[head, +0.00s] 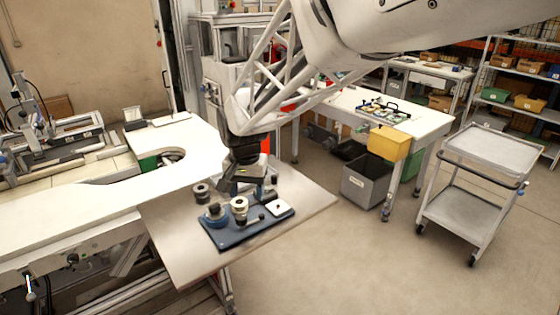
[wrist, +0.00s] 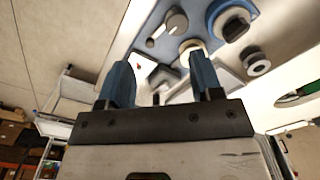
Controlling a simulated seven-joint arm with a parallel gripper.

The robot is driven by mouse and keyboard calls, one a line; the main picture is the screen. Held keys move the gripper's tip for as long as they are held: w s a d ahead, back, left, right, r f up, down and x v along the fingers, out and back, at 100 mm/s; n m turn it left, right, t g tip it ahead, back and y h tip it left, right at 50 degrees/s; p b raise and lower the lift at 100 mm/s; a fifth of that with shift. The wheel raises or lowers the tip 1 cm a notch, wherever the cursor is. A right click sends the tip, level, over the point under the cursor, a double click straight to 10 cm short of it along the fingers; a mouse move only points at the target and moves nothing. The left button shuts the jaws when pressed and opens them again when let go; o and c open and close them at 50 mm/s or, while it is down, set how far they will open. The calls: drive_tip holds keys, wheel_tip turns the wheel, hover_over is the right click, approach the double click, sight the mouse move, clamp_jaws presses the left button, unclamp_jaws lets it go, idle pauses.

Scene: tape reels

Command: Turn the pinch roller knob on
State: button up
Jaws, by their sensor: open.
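A tape deck with a blue base (head: 236,238) lies on the table. A blue reel with a dark hub (head: 215,212) is to the left. I cannot tell for sure which part is the pinch roller knob. My gripper (wrist: 162,80) is open and empty above the deck's far side. A cream roller (wrist: 190,46) shows beyond its fingers, partly covered by one.
A loose grey spool (head: 202,191) stands on the table (head: 178,245) behind the deck. A white pad (head: 280,207) is at the deck's right end. The tabletop is clear in front and right of the deck. A white trolley (head: 475,190) stands farther right.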

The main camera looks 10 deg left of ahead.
sight(241, 217)
drive_tip(key=shift+w+a+f, duration=0.1)
drive_tip(key=shift+a+f, duration=0.15)
drive_tip(key=shift+a, duration=0.35)
drive_tip(key=shift+w+a+f, duration=0.1)
drive_tip(key=shift+a+f, duration=0.1)
drive_tip(key=shift+a, duration=0.4)
drive_tip(key=shift+f, duration=3.9)
drive_tip(key=c, duration=0.9)
